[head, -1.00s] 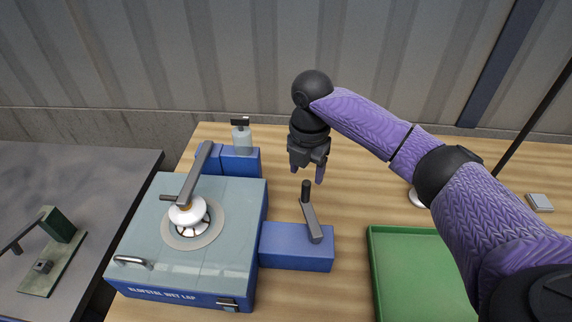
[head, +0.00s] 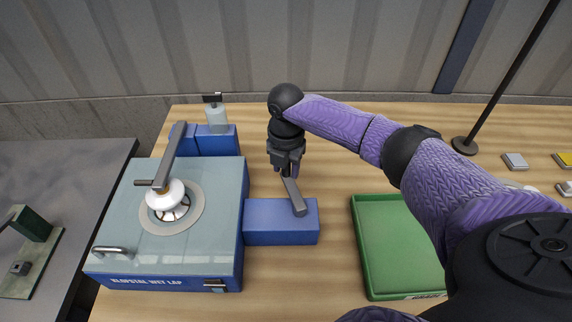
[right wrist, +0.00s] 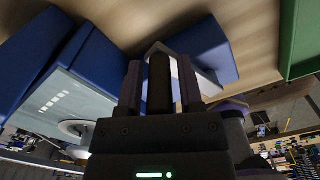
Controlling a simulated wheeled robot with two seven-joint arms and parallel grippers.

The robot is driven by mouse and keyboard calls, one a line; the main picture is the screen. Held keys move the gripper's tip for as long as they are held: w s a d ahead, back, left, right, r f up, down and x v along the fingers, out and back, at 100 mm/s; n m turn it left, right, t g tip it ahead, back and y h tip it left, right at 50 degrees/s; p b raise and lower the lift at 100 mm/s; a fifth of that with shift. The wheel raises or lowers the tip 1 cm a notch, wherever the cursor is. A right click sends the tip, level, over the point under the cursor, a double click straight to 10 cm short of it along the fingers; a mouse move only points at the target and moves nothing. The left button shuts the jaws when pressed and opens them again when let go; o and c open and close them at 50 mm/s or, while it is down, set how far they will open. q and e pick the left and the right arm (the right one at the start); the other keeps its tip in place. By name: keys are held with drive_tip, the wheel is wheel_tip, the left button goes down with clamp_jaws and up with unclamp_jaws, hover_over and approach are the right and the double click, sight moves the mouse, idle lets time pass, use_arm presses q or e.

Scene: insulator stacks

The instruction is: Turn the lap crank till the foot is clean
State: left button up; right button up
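The blue lap machine (head: 225,255), lettered with "wet lap", stands on the wooden table with a pale top. A white insulator (head: 163,197) sits on its round grey lap disc (head: 190,222), below a grey arm (head: 172,155). The foot's underside is hidden. The crank's grey lever (head: 294,197) lies on the blue side block (head: 280,230). My right gripper (head: 287,170) points down over the crank's upright handle. In the right wrist view the dark handle (right wrist: 159,85) stands between the two fingers, with narrow gaps showing beside it. My left gripper is not in view.
A green tray (head: 358,245) stands right of the crank. A clear bottle (head: 216,118) stands behind the lap. A thin stand (head: 466,145) and small blocks (head: 515,161) are at the right. A grey table (head: 60,180) stands left.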

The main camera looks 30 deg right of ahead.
clamp_jaws()
idle(1.1)
